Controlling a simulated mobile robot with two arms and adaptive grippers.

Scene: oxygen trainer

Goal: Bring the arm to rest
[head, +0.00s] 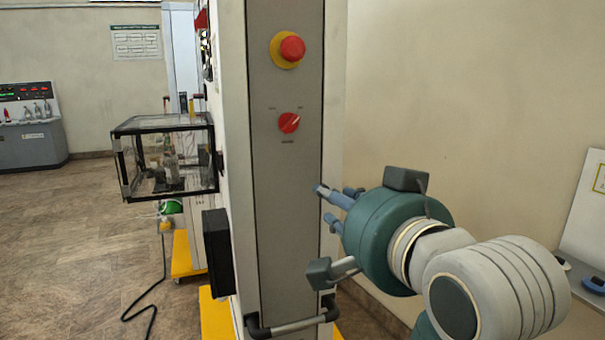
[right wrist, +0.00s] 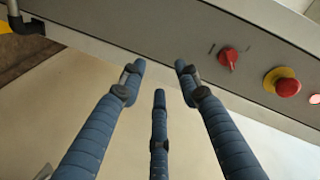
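My right gripper (head: 328,203) comes in from the right in the head view, beside the right edge of the tall grey cabinet panel (head: 284,210). Its three blue fingers are spread apart and nothing is between them; they also show in the right wrist view (right wrist: 160,74). The fingertips are near the panel, below and to the right of its red rotary knob (head: 289,122). I cannot tell from these views whether they touch it. My left gripper is in neither view.
A red emergency button (head: 292,48) sits above the knob. A handle (head: 292,325) is at the panel's bottom. A clear glass case (head: 165,155) juts out at the cabinet's left. A control console (head: 30,125) stands far left. Open floor (head: 75,250) lies left, with a black cable.

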